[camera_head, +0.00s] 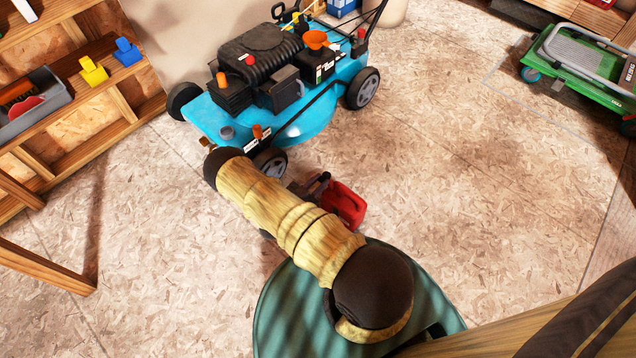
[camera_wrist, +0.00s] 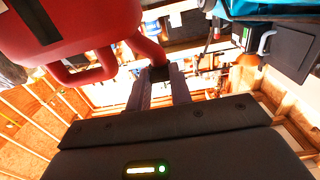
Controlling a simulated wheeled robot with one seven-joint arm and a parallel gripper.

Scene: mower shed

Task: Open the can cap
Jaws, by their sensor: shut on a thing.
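The red can (camera_head: 344,204) is on the floor in front of the blue mower, partly hidden by my arm in the head view. In the wrist view the can (camera_wrist: 75,25) fills the upper left, with a red handle loop and a red neck. A small dark cap (camera_wrist: 160,73) is at the end of that neck. My gripper (camera_wrist: 160,82) is shut on the cap, one finger on each side. I cannot tell whether the cap is still seated on the neck. In the head view the fingers are mostly hidden behind the arm.
The blue mower (camera_head: 300,85) stands close behind the can. A wooden shelf (camera_head: 75,110) with yellow and blue pieces and a grey tray is at the left. A green cart (camera_head: 590,75) is at the upper right. The floor (camera_head: 480,200) at the right is clear.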

